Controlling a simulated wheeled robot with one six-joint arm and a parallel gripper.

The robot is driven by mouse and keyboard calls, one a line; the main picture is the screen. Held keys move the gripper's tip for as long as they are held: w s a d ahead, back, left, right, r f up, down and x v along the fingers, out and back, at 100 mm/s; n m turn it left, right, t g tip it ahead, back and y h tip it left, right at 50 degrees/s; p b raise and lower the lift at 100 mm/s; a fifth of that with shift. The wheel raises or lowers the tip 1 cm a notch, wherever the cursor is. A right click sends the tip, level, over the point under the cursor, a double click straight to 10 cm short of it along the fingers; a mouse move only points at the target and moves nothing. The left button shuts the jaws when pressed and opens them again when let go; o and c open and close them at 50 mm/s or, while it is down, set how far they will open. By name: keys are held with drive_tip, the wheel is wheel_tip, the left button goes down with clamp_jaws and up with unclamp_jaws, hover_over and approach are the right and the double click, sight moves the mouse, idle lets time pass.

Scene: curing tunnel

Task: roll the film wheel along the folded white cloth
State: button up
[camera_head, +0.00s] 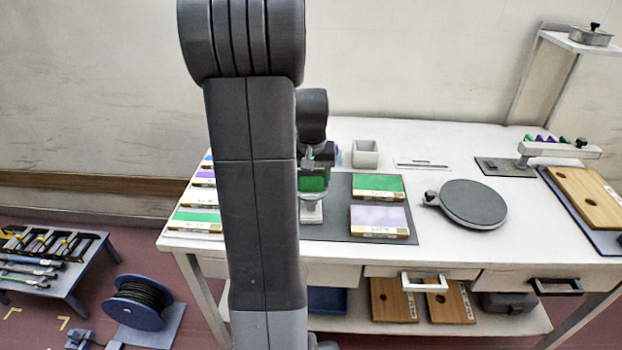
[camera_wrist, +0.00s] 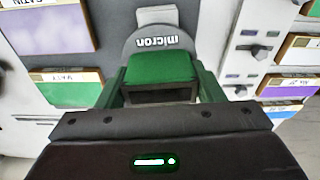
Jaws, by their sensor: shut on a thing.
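My gripper (camera_head: 313,183) is over the left part of the dark mat on the table, partly behind my own arm in the head view. In the wrist view its green fingers (camera_wrist: 160,78) are shut on a green block at the near side of the film wheel. The film wheel (camera_wrist: 158,41) is a grey rounded disc marked "micron". A small white piece (camera_head: 311,213), which looks like the folded white cloth, lies on the mat just below the gripper. A white strip (camera_wrist: 157,15) also shows beyond the wheel in the wrist view. I cannot tell whether wheel and cloth touch.
Green (camera_head: 377,187) and lilac (camera_head: 379,221) panels lie on the dark mat (camera_head: 340,234) right of the gripper. A round dark turntable (camera_head: 471,204) stands farther right. A pale square cup (camera_head: 365,154) is behind. More panels (camera_head: 197,217) lie at the left table edge.

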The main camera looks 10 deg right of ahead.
drive_tip(key=shift+w+d, duration=0.2)
drive_tip(key=shift+w, duration=0.6)
drive_tip(key=shift+w+p, duration=0.1)
drive_tip(key=shift+p, duration=0.2)
drive_tip(key=shift+w+d+p, duration=0.2)
drive_tip(key=shift+w+p, duration=0.1)
drive_tip(key=shift+w, duration=0.6)
wheel_tip(320, 180, up, 7)
drive_tip(key=p, duration=0.5)
